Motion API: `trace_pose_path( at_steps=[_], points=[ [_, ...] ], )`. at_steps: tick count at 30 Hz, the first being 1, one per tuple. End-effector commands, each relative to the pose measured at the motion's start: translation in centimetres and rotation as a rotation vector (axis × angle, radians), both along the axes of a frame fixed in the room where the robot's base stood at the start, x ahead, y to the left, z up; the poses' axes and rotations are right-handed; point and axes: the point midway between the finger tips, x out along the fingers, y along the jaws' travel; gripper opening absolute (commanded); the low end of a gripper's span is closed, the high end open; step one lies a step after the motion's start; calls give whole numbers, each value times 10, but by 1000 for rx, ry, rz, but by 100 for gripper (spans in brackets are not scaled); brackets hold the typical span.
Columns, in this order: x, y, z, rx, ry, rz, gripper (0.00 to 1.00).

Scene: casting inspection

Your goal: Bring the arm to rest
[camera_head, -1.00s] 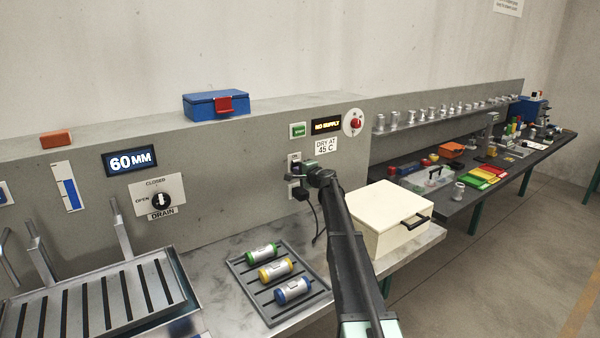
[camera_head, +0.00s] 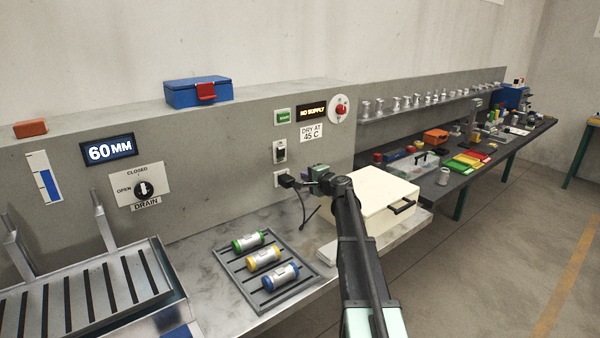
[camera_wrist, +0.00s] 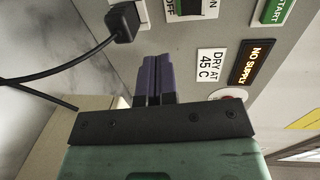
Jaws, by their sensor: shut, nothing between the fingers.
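My gripper (camera_head: 308,178) is in front of the grey back panel, near the socket with the black plug (camera_head: 287,180). In the wrist view its two dark fingers (camera_wrist: 153,80) lie side by side, shut with nothing between them. The plug and its cable also show in the wrist view (camera_wrist: 124,22), to the left of the fingers and apart from them. My arm reaches up from the bottom of the head view and covers part of the cream box (camera_head: 375,195).
A rack (camera_head: 238,275) with green, yellow and blue banded cylinders lies on the bench left of my arm. A slotted tray (camera_head: 75,290) is further left. The panel carries a drain knob (camera_head: 144,188), a switch (camera_head: 280,151) and a "NO SUPPLY" display (camera_head: 312,112). A dark bench (camera_head: 475,188) holds many parts.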

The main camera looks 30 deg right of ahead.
Motion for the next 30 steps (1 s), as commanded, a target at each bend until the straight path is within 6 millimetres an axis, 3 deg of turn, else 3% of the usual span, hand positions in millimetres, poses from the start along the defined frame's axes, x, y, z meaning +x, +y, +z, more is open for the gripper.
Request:
trace_pose_path(
  at_steps=[14,17,19,22,24,26,27,30],
  points=[
    [-2,2,0,-4,2,5,0],
    [-12,29,-4,-50,31,59,0],
    [-28,70,-12,-129,80,146,0],
    [-71,148,-33,-302,196,335,0],
    [-115,202,-52,-448,299,492,0],
    [-160,241,-68,-578,398,626,0],
    [-193,262,-78,-667,470,714,0],
    [-277,295,-98,-884,660,912,0]
  ],
)
